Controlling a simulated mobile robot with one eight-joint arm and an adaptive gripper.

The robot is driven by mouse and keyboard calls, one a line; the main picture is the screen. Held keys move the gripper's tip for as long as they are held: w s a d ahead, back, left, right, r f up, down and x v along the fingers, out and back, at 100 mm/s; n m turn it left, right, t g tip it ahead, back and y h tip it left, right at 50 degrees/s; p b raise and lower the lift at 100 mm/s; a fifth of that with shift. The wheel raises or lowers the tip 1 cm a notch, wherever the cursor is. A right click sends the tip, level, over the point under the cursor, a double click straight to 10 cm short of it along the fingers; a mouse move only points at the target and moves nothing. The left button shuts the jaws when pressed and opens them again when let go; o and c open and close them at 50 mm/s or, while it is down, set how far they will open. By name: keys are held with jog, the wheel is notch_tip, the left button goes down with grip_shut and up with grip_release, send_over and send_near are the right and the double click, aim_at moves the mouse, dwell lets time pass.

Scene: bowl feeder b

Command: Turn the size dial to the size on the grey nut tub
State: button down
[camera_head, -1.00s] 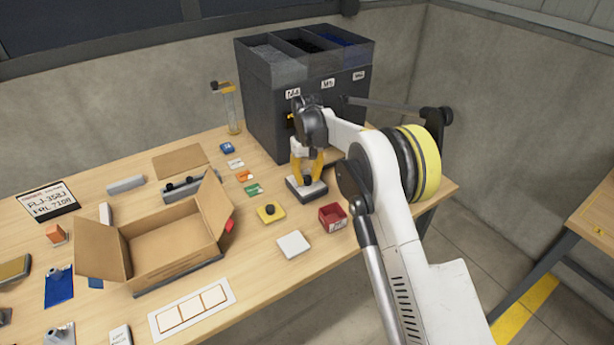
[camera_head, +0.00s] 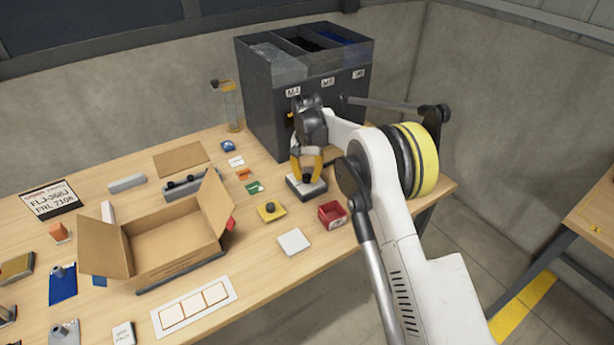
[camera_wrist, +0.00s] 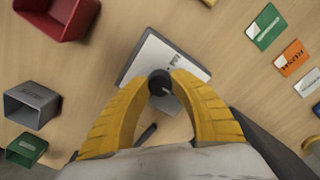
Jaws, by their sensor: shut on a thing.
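The size dial is a black round knob (camera_wrist: 159,82) with a pale mark, on a white-topped block (camera_wrist: 140,62) with small print too tiny to read. In the head view the block (camera_head: 306,190) stands on the table before the dark feeder. My gripper (camera_wrist: 161,84) points down with its yellow fingers closed on both sides of the knob. It also shows in the head view (camera_head: 307,178). A grey tub (camera_wrist: 33,106) lies left of the dial in the wrist view. Its label is not readable. The head view does not show the grey tub; my arm may hide it.
A red tub (camera_head: 332,215) and a green tub (camera_wrist: 26,149) are near the dial. The dark feeder (camera_head: 300,95) stands behind. Coloured cards (camera_wrist: 266,27), a yellow block with a black knob (camera_head: 270,211) and an open cardboard box (camera_head: 170,240) lie to the left in the head view.

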aim_at(307, 176)
dwell(0.4)
jog(key=c, duration=1.1)
grip_release()
notch_tip(307, 176, up, 12)
